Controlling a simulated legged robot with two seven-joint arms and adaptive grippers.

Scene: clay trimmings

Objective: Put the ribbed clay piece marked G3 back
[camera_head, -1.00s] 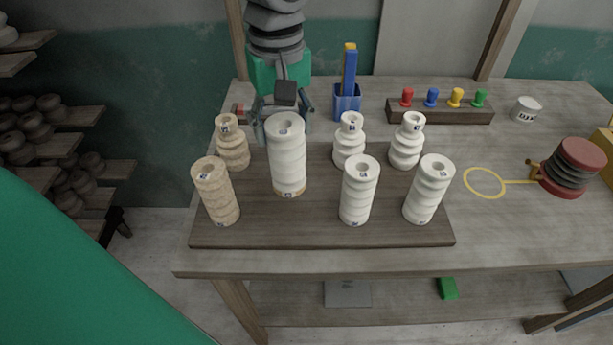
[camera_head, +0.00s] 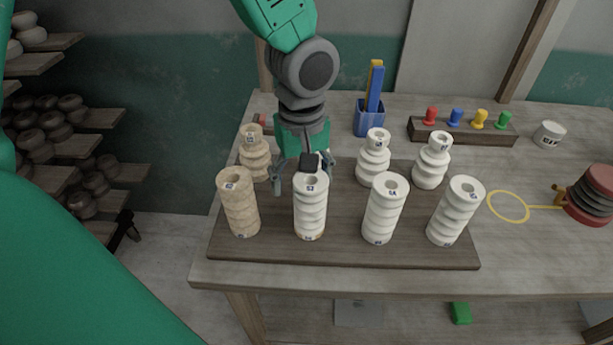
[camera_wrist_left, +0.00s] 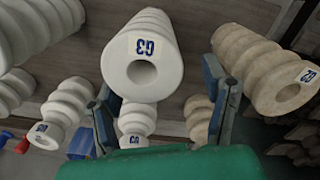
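The ribbed white piece marked G3 (camera_head: 310,212) stands upright in the front row of the dark board (camera_head: 345,252), second from the left. Its label reads clearly in the wrist view (camera_wrist_left: 148,75), upside down. My left gripper (camera_head: 300,185) is just behind it, fingers spread wider than the piece. In the wrist view the two fingers (camera_wrist_left: 163,103) are apart and empty, with the piece at their far side. The finger tips partly hide the back row. My right gripper is not in view.
A tan piece (camera_head: 239,205) stands left of G3 and a white piece (camera_head: 383,212) right, both close. The back row holds a tan piece (camera_head: 254,155) and white pieces (camera_head: 374,160). A blue holder (camera_head: 369,118) and a peg block (camera_head: 462,133) are behind.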

